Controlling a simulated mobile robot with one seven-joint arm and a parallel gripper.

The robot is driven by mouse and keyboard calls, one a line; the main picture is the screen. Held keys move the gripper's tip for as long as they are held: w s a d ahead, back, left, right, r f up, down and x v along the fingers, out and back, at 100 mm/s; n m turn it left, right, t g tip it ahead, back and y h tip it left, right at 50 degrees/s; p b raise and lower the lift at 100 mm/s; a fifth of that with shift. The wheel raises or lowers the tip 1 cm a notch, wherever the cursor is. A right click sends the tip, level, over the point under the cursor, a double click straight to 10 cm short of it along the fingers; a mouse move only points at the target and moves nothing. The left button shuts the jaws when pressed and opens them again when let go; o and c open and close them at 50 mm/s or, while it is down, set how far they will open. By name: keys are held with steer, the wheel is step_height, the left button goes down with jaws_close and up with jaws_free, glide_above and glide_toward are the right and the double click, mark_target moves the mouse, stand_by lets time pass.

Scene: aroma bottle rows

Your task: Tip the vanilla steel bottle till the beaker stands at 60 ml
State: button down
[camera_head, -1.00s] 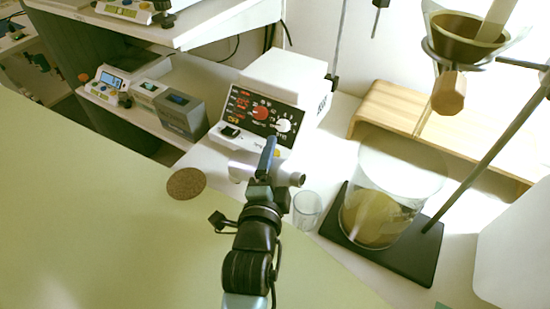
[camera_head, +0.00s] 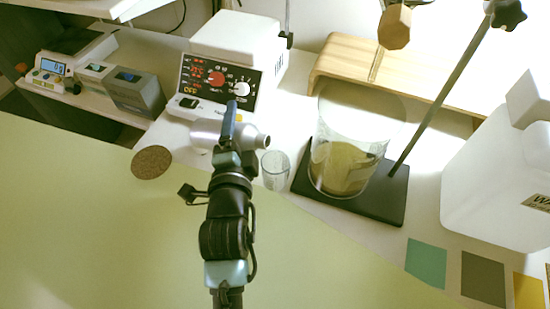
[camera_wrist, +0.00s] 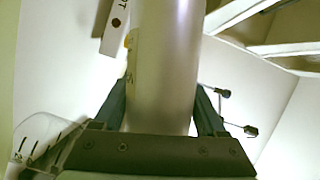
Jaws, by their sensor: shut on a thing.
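My gripper (camera_head: 228,145) is shut on the steel bottle (camera_head: 204,133). The bottle is silver and lies about level, with its mouth at the right; no scent name is readable on it. In the wrist view the bottle (camera_wrist: 165,65) stands between the two fingers. The beaker (camera_head: 275,170) is a small clear glass on the white bench, just right of and below the bottle's mouth. No liquid stream shows, and the beaker's level is too small to read. The beaker seems to show in part at the lower left of the wrist view (camera_wrist: 42,135).
A large glass vessel with yellowish liquid (camera_head: 345,165) stands on a black stand base right of the beaker. A white instrument with dials (camera_head: 222,75) is behind the bottle. A cork mat (camera_head: 152,162) lies at left. A white jug (camera_head: 500,170) is at right.

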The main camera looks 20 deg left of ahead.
steer(key=shift+d+m+b, duration=0.15)
steer(key=shift+m+b, duration=0.15)
steer(key=shift+b, duration=0.1)
stand_by(1.4)
steer(key=shift+r+m+t, duration=0.1)
steer(key=shift+m+t, duration=0.2)
stand_by(1.2)
steer(key=shift+n+p, duration=0.6)
steer(key=shift+p, duration=0.3)
steer(key=shift+a+f+n+g+p, duration=0.25)
steer(key=shift+f+n+g+p, duration=0.15)
steer(key=shift+n, duration=0.2)
